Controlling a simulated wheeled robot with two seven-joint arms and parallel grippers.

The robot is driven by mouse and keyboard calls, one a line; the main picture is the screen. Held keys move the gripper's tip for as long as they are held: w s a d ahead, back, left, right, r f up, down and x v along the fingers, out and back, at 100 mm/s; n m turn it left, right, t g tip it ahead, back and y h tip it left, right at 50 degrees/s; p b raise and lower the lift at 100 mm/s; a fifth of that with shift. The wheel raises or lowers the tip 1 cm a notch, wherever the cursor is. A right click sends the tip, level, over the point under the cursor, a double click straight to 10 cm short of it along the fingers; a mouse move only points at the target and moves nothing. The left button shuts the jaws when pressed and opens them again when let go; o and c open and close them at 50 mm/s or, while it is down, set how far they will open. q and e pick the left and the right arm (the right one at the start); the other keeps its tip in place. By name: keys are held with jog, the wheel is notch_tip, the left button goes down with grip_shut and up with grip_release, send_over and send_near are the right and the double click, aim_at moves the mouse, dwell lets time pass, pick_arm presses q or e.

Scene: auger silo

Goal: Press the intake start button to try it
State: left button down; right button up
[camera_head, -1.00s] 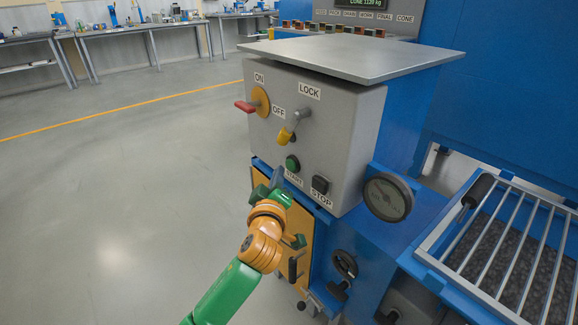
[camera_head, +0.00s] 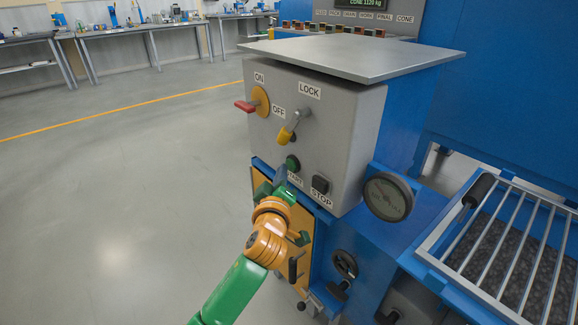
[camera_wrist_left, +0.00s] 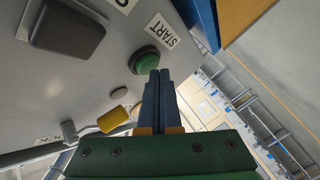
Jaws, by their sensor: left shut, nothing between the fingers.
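The green round start button (camera_head: 293,163) sits on the grey control box (camera_head: 345,130), above a START label that my gripper partly covers. My left gripper (camera_head: 281,174) is shut and empty, its fingertips close to the lower left of the button. In the left wrist view the shut blue fingers (camera_wrist_left: 158,78) point at the green button (camera_wrist_left: 144,60) and overlap its lower edge. I cannot tell whether they touch it. The black stop button (camera_head: 320,184) is to its right. My right gripper is not in view.
A red switch handle (camera_head: 245,106) on a yellow disc and a yellow-tipped lock lever (camera_head: 287,134) stick out of the box above the button. The floor at left is clear.

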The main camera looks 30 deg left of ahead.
pick_arm(q)
jog(key=shift+w+d, duration=0.1)
jog(key=shift+w, duration=0.2)
jog(key=shift+w+d, duration=0.1)
dwell(0.6)
jog(key=shift+s+a, duration=0.35)
jog(key=shift+s, duration=0.45)
jog(key=s, duration=0.1)
jog(key=s+a+p, duration=0.1)
jog(key=s, duration=0.1)
jog(key=s+a, duration=0.1)
jog(key=shift+s, duration=0.35)
